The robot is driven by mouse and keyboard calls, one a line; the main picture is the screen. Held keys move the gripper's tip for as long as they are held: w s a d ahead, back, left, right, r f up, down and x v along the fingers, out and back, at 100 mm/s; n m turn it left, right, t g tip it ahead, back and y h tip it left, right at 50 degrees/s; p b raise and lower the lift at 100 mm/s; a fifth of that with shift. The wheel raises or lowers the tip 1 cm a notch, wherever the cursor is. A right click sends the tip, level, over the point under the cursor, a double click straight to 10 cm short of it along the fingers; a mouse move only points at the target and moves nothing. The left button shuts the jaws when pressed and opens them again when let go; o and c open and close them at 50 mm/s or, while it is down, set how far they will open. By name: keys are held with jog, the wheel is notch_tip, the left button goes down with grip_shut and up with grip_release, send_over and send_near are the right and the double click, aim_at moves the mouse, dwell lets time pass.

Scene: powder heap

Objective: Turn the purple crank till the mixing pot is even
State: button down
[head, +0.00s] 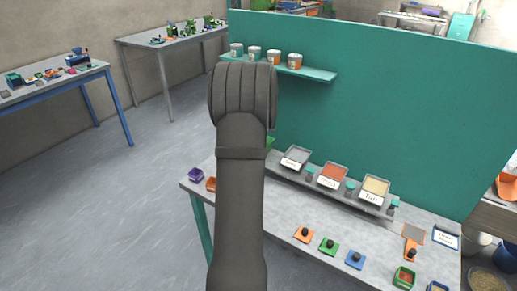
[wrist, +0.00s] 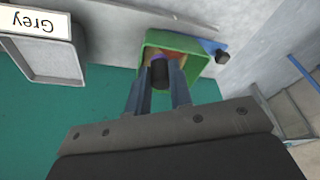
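In the wrist view, my gripper (wrist: 160,80) points at a green-walled open container (wrist: 196,45) with something brownish inside. A dark knob with a purplish part (wrist: 158,72) stands between the two fingers, over the container. The fingers lie on either side of it; I cannot tell whether they press on it. The knob looks like the crank's handle, but the rest of the crank is hidden. In the head view, my arm covers the gripper, the crank and the pot, so the evenness of the contents cannot be judged.
A blue piece with a black knob (wrist: 222,57) is beside the container. A tray labelled Grey (wrist: 68,52) is at the left of the wrist view. On the bench (head: 290,262) are labelled trays and knobbed orange, green and blue pieces. A teal panel (head: 400,110) stands behind.

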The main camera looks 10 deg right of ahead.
jog(key=shift+w+a, duration=0.3)
jog(key=shift+a, duration=0.25)
jog(key=shift+w+a, duration=0.3)
jog(key=shift+a, duration=0.2)
jog(key=shift+w+a, duration=0.6)
jog(key=shift+w, duration=1.3)
jog(key=shift+w+d, duration=0.1)
